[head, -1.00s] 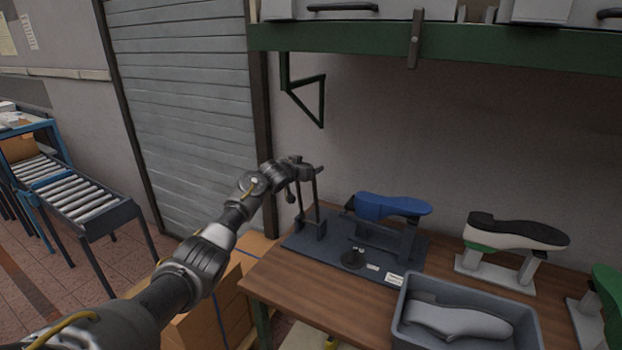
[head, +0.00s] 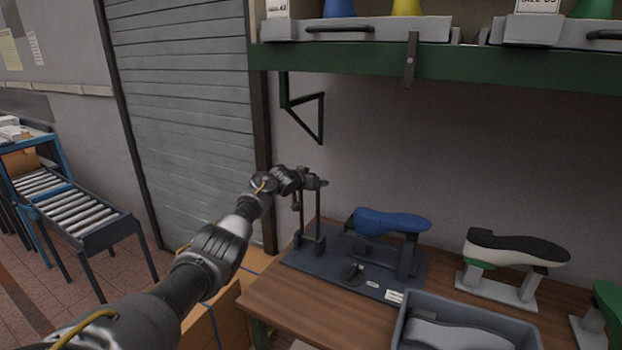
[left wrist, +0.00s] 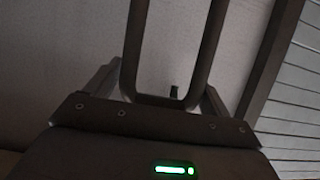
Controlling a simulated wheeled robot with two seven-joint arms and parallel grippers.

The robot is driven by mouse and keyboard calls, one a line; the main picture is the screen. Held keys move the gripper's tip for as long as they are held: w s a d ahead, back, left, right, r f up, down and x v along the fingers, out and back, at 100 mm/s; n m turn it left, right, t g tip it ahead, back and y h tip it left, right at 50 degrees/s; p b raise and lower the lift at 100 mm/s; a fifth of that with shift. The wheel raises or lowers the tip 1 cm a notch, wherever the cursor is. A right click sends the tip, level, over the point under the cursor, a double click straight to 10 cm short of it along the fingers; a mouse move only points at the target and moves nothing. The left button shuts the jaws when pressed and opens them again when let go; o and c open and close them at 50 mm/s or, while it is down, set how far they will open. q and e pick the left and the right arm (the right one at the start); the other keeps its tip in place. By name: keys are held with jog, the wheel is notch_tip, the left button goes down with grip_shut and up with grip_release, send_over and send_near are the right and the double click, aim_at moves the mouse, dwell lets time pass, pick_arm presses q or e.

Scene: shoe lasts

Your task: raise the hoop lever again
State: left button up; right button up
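The hoop lever (head: 318,215) stands about upright at the left end of a dark base plate (head: 330,276). Its two bars rise to the height of my left gripper (head: 318,183). In the left wrist view the hoop (left wrist: 160,101) is a dark U, its crossbar close to the palm. My left gripper (left wrist: 160,95) has its fingers apart, one on each side of the hoop; I cannot tell whether they touch it. A blue last (head: 390,221) rests on a stand on the same plate, right of the hoop. My right gripper is out of view.
A grey bin (head: 401,322) with a grey last (head: 455,337) stands at the table's front. A white, black and green last (head: 515,247) stands to the right. A green shelf (head: 460,64) crosses above, with a dark bracket (head: 320,120) behind the hoop. Cartons (head: 215,325) stand left.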

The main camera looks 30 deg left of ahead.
pick_arm(q)
jog(key=shift+o, duration=0.3)
jog(key=shift+w, duration=0.15)
jog(key=shift+r, duration=0.15)
jog(key=shift+s+r, duration=0.2)
jog(key=shift+s, duration=0.25)
jog(key=a+b+v, duration=0.1)
jog(key=b+v, duration=0.1)
jog(key=v, duration=0.7)
jog(key=shift+s+d, duration=0.35)
jog(key=shift+d, duration=0.15)
